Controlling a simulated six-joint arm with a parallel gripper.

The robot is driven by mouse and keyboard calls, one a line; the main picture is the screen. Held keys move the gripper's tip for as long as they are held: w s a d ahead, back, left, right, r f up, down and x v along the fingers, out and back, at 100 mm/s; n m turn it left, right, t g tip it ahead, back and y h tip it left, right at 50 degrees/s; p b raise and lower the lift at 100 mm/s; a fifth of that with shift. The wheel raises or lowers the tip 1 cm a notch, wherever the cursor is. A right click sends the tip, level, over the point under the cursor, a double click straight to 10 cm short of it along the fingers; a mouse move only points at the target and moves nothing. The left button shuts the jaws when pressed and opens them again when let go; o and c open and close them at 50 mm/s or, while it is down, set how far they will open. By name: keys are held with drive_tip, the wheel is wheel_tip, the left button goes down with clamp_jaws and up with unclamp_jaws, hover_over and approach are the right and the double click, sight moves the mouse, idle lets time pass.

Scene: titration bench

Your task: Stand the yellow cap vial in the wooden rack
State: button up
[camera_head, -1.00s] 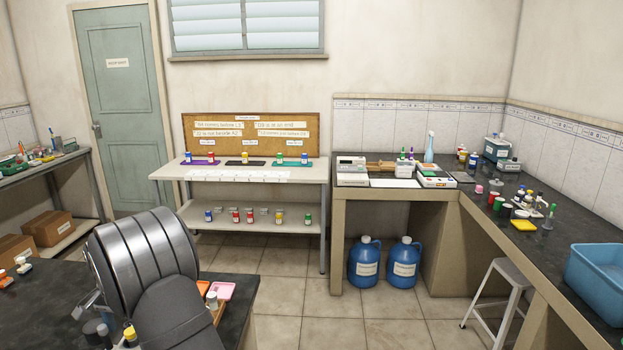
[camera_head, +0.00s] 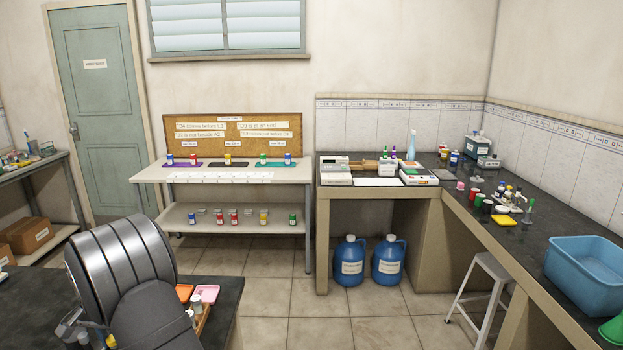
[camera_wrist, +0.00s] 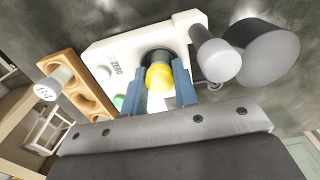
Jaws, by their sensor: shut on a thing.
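In the wrist view my gripper (camera_wrist: 160,88) is shut on the yellow cap vial, with a blue jaw on each side of its yellow cap (camera_wrist: 159,77). A dark round part shows just beyond the cap, over a white instrument marked ZERO (camera_wrist: 116,70); I cannot tell whether the vial is seated in it or held above it. The wooden rack (camera_wrist: 73,64) lies to the left of the instrument, with open round holes and a white-capped vial marked B4 (camera_wrist: 57,84) in or over it. In the head view the rack (camera_head: 204,319) is partly hidden behind my arm.
A white-topped cylinder (camera_wrist: 214,58) and a large dark grey cylinder (camera_wrist: 262,52) stand close to the right of my gripper.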

drive_tip(key=shift+r, duration=0.1)
drive_tip(key=shift+r, duration=1.95)
drive_tip(key=w+d+r+m, duration=0.1)
drive_tip(key=w+d, duration=0.1)
drive_tip(key=d, duration=0.5)
drive_tip(key=w+d+r+m, duration=0.1)
drive_tip(key=w+d+m, duration=0.15)
drive_tip(key=d, duration=0.45)
drive_tip(key=shift+n, duration=0.35)
drive_tip(key=shift+w+d+f, duration=0.1)
drive_tip(key=shift+d+f, duration=0.1)
drive_tip(key=shift+f, duration=0.6)
drive_tip(key=shift+s+d+f, duration=0.1)
drive_tip(key=shift+d+f, duration=0.1)
drive_tip(key=shift+f, duration=0.55)
drive_tip(key=shift+w+d+f, duration=0.1)
drive_tip(key=shift+d+f, duration=0.1)
drive_tip(key=shift+f, duration=0.6)
drive_tip(key=shift+f, duration=1.4)
